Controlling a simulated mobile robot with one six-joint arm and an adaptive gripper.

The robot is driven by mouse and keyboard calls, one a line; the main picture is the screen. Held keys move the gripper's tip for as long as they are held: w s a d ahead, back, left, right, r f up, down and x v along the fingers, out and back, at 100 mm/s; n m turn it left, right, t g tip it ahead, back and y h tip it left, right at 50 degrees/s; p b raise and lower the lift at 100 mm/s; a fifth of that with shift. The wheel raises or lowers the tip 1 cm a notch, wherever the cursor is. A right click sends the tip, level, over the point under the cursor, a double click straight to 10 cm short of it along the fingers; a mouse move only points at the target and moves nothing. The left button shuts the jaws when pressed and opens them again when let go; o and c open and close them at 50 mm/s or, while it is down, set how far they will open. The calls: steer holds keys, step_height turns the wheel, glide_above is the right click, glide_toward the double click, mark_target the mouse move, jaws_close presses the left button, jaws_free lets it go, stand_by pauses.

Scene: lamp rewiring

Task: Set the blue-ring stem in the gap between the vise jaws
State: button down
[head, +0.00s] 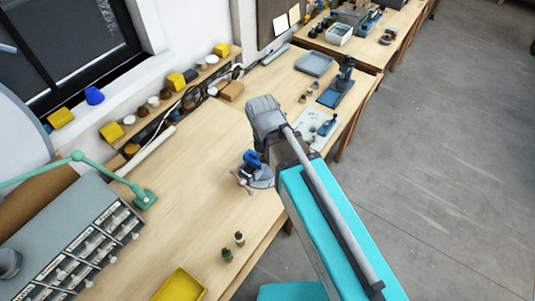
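A small blue vise (252,159) stands on the wooden bench near the middle of the head view, beside my arm. Its jaws and the gap between them are too small to make out. I cannot pick out the blue-ring stem for sure. Two small upright dark pieces, one greenish (227,254) and one brownish (239,239), stand on the bench nearer the front, but no ring colour can be read. My turquoise and grey arm reaches over the bench to the right of the vise. My gripper cannot be made out, and neither can anything it may hold.
A yellow tray (180,286) lies at the front. A grey drawer cabinet (85,245) and green lamp arm (103,171) stand at left. A pale mat (302,122) with small parts, a blue stand (338,90) and a grey tray (314,64) lie farther back. Bench between is mostly clear.

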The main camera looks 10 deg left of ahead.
steer(key=shift+f, duration=0.1)
step_height(320, 180, down, 23)
steer(key=b, duration=2.3)
steer(key=shift+f, duration=0.15)
steer(key=shift+d, duration=0.1)
